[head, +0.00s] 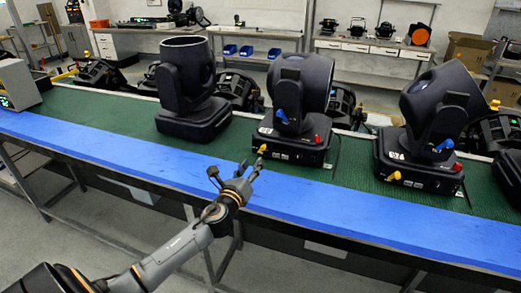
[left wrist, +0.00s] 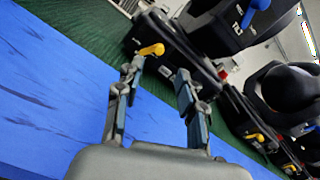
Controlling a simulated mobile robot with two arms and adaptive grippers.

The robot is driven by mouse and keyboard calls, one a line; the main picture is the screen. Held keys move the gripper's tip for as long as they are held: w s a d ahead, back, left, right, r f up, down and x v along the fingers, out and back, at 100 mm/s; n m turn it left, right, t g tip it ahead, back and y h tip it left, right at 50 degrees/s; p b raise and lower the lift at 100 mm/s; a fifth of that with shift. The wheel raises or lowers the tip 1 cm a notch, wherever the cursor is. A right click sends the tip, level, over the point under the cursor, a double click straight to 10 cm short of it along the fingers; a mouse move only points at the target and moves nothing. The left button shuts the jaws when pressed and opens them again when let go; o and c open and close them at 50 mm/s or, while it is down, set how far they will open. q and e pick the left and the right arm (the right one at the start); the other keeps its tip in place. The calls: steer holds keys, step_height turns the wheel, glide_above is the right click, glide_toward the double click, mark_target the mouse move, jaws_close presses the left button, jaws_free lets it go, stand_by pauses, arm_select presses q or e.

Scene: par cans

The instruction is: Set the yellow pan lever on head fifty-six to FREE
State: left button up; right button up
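Two dark moving-head lights in the head view have yellow levers low on their bases. The middle light (head: 300,85) has its yellow lever (head: 262,149) at the front left corner; this lever also shows in the left wrist view (left wrist: 151,50). The right light (head: 437,108) has another yellow lever (head: 393,176), also in the left wrist view (left wrist: 254,137). I cannot read which one is fifty-six. My left gripper (head: 236,172) is open and empty over the blue strip, just short of the middle light's lever. In the left wrist view the lever lies beyond the parted fingertips (left wrist: 158,78). My right gripper is out of view.
Blue levers (head: 281,116) and red knobs (head: 317,139) sit close by on the same lights. A third dark light (head: 187,85) stands to the left. The bench's blue front strip (head: 110,145) is clear. More lights stand behind.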

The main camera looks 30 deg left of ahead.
mark_target(262, 149)
arm_select(q)
steer(key=x, duration=0.9)
steer(key=shift+f, duration=0.15)
steer(key=shift+d, duration=0.1)
steer(key=shift+s, duration=0.1)
jaws_close()
